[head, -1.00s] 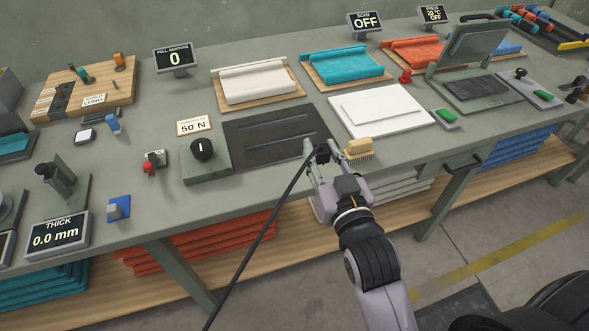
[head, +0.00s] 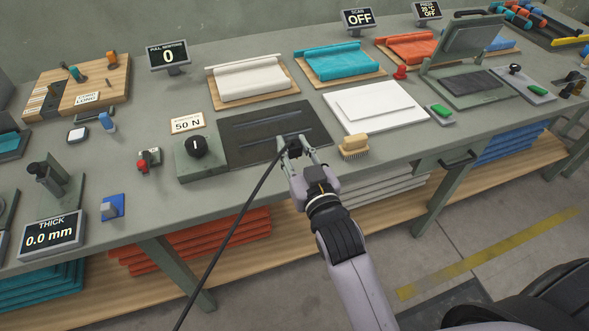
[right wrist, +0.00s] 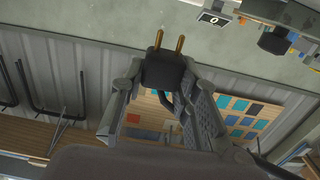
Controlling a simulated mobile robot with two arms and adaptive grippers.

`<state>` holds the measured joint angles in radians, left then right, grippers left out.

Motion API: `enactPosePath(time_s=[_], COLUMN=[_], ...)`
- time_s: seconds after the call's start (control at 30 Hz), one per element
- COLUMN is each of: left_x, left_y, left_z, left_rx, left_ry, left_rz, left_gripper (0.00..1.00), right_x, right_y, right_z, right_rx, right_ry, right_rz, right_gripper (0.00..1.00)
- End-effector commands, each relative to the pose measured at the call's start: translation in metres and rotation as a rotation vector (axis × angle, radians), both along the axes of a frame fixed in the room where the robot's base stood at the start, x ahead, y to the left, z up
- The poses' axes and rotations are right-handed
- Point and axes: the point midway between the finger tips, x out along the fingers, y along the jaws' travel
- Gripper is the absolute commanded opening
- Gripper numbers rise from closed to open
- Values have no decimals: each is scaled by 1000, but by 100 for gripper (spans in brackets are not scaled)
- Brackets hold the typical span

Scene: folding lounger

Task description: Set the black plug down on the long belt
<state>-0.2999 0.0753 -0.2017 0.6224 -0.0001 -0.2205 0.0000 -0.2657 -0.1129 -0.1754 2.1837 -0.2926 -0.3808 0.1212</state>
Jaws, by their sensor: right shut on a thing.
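My right gripper (head: 297,145) is shut on the black plug (head: 294,148), over the front edge of the dark mat at the bench front. In the right wrist view the plug (right wrist: 163,70) sits between the two fingers, its two brass prongs pointing away from the gripper. A black cord (head: 235,230) hangs from the plug down to the lower left. The dark mat (head: 245,120) carries two long, thin strips. I cannot tell for sure which thing is the long belt. My left gripper is not in view.
A knob box (head: 197,158) stands left of the mat, a brush (head: 353,146) right of it. White sheets (head: 374,107) lie behind the brush. Fabric rolls (head: 250,82) and display screens line the back. Folded orange cloths (head: 200,245) lie on the shelf below.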

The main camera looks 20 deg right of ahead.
Motion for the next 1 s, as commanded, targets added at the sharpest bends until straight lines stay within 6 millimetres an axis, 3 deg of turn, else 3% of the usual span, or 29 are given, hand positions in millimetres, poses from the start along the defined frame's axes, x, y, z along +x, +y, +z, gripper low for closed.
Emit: enactPosePath(time_s=[0.5,0.9,0.93,1.0], left_x=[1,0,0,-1], left_y=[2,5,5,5], left_z=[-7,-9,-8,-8], left_rx=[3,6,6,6], left_ry=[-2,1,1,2], left_rz=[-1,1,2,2], left_gripper=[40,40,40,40], right_x=[0,0,0,0], right_y=[0,0,0,0], right_z=[-61,-66,-65,-65], right_rx=[0,0,0,0], right_ry=[0,-2,-2,-1], right_rz=[-1,-1,-1,-1], right_gripper=[0,0,30,35])
